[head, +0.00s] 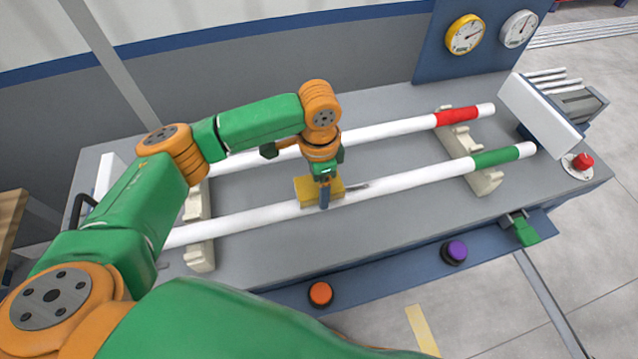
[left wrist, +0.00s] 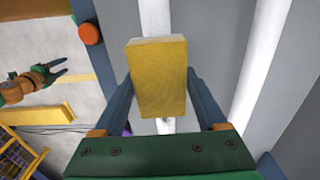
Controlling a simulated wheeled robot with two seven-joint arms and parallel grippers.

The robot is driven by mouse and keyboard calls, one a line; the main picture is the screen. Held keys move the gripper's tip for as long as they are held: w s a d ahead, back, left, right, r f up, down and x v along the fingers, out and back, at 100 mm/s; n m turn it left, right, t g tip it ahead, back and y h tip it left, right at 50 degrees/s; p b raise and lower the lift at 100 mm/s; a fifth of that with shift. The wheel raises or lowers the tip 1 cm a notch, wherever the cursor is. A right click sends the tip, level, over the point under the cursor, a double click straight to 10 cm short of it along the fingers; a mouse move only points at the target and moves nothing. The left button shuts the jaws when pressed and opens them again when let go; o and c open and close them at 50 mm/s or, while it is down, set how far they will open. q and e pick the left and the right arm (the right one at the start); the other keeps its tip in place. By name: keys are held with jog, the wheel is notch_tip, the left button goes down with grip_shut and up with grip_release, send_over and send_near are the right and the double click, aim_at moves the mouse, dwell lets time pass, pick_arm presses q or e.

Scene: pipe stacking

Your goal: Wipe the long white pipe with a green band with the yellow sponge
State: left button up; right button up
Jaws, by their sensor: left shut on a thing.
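The long white pipe with a green band (head: 420,174) lies across two cream supports on the grey bench, with its band near the right end. A grey mark (head: 357,187) shows on it just right of the sponge. My left gripper (head: 324,196) points down and is shut on the yellow sponge (head: 304,190), which sits over this pipe and appears to touch it. In the left wrist view the sponge (left wrist: 160,80) is between both fingers and hides part of the pipe (left wrist: 155,17). My right gripper (left wrist: 58,76) shows there off to the left, open and empty.
A parallel white pipe with a red band (head: 390,130) lies behind. A cream support (head: 483,180) carries the right ends, near a white panel (head: 540,115) and red button (head: 582,162). Orange (head: 320,293) and purple (head: 454,252) buttons line the front edge.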

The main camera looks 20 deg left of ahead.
pick_arm(q)
jog(key=shift+f+b, duration=0.3)
jog(key=shift+f, duration=0.65)
dwell(0.5)
